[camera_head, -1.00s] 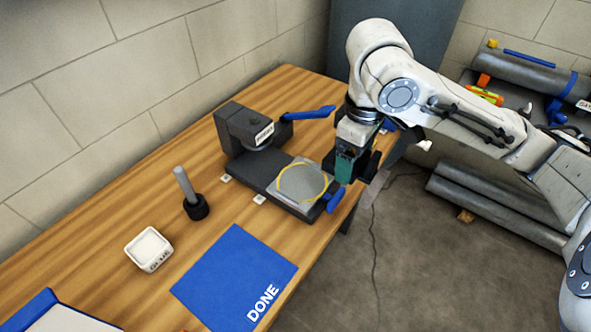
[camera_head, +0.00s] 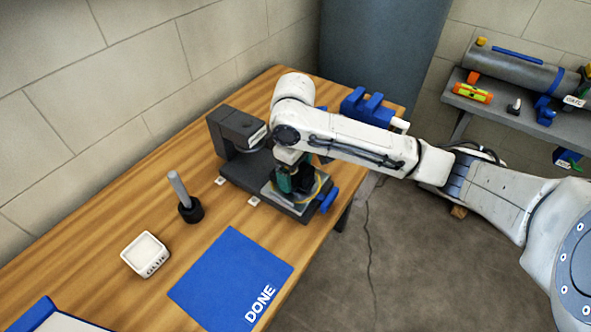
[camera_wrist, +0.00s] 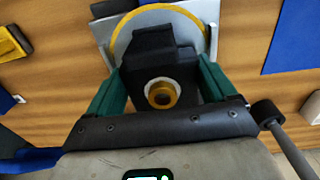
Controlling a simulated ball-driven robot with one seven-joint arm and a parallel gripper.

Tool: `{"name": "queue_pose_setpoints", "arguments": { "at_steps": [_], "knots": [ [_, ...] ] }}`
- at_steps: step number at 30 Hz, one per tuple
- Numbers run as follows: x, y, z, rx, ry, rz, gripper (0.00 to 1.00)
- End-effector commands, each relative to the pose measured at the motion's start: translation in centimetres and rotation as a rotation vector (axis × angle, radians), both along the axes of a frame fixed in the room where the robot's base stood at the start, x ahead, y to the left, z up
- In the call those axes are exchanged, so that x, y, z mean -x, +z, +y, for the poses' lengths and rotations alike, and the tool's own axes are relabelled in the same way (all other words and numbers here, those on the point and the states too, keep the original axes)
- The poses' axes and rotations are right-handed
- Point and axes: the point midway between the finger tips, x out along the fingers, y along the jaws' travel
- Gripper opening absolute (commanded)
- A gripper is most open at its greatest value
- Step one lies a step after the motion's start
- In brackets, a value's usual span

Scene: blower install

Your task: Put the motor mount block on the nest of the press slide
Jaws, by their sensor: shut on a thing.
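The motor mount block (camera_wrist: 158,55) is a black block with a brass-coloured ring on its near face. My gripper (camera_wrist: 160,72) has green fingers on both sides of it and is shut on it. In the head view my gripper (camera_head: 290,182) is over the press slide's grey plate with the yellow ring (camera_head: 319,188), the nest. The nest (camera_wrist: 205,14) shows behind the block in the wrist view. My arm and gripper hide most of the block in the head view. I cannot tell whether the block touches the plate.
The dark press body (camera_head: 237,128) stands behind the slide, close to my arm. A blue handle (camera_head: 328,200) is at the slide's front edge. A blue DONE mat (camera_head: 230,280), a white GLUE box (camera_head: 146,254) and a black-based post (camera_head: 190,210) are to the left.

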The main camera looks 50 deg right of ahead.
Motion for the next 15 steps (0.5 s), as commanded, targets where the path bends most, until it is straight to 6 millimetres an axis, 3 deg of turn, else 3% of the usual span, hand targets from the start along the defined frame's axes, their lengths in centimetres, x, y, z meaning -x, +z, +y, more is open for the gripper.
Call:
{"name": "queue_pose_setpoints", "arguments": {
  "at_steps": [14,15],
  "knots": [
    [0.01,-1.09,-0.02,0.0,-0.001,-0.001,0.26],
    [0.02,-1.05,-0.02,0.0,0.0,-0.001,0.88]
  ]
}}
